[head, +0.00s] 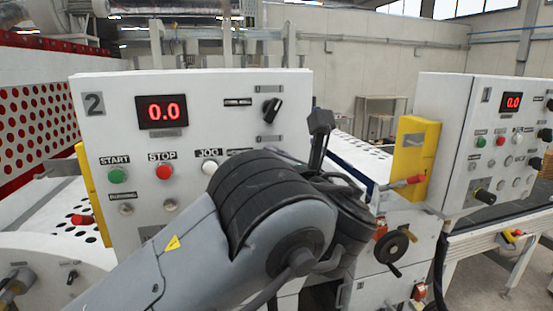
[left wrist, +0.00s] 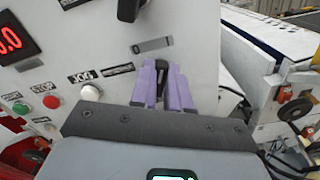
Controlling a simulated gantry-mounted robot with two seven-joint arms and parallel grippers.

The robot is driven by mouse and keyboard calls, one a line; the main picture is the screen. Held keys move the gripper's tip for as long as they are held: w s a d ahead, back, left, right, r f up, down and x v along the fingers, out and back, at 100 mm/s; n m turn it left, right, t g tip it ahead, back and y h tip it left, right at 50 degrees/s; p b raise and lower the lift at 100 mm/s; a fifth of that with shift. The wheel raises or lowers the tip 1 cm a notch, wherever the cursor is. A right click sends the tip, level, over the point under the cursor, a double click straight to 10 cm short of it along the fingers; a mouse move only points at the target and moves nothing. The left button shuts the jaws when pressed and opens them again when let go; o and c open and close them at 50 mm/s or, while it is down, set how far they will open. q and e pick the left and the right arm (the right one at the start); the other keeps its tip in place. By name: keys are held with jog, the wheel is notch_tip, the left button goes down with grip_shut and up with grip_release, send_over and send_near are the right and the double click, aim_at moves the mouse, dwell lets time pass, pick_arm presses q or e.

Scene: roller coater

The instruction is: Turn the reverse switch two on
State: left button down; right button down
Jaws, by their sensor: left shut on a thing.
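The white control panel marked 2 (head: 200,95) faces me in the head view. My left gripper (left wrist: 163,88) has purple fingers, one on each side of a small black switch (left wrist: 160,74), and is shut on it. This switch sits right of the white jog button (left wrist: 90,91) and its label. I take it as the reverse switch; its label is too blurred to read. In the head view my left arm covers the switch and fingers. How far the switch is turned cannot be told. My right gripper is in neither view.
Another black knob (head: 271,109) is higher on the panel. The red display (head: 162,111) reads 0.0, above the green start button (head: 118,175) and red stop button (head: 166,170). A second panel marked 1 (head: 455,105) and a handwheel (head: 393,246) are at the right.

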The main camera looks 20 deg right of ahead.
pick_arm(q)
jog(key=shift+f+m, duration=0.1)
jog(key=shift+m, duration=0.4)
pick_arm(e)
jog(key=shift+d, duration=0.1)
pick_arm(q)
jog(key=c, duration=1.1)
grip_release()
